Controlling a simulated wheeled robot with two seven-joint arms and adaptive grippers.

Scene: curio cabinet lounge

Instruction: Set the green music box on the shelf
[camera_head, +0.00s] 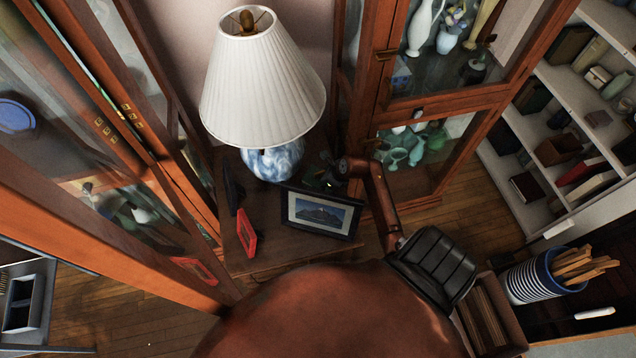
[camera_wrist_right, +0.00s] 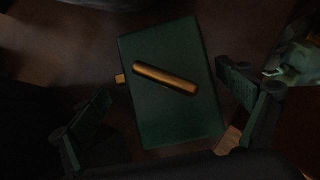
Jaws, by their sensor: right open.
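The green music box (camera_wrist_right: 160,110) is in the middle of the right wrist view. It is a dark green rectangular box with a gold bar on top and a small gold piece at its left edge. It lies on a dark surface. My right gripper (camera_wrist_right: 165,78) is open, with one finger on each side of the box and a gap showing on both sides. In the head view my right gripper (camera_head: 325,180) is small and dark, behind the picture frame and beside the lamp. I cannot make out the box clearly there. My left gripper is not in view.
A lamp (camera_head: 262,85) and picture frame (camera_head: 318,214) stand on a dark wooden table (camera_head: 268,252), with a small red frame (camera_head: 246,233) nearby. Glass cabinets stand left and right. A bookshelf (camera_head: 515,120) is at right, above a striped cup (camera_head: 530,282).

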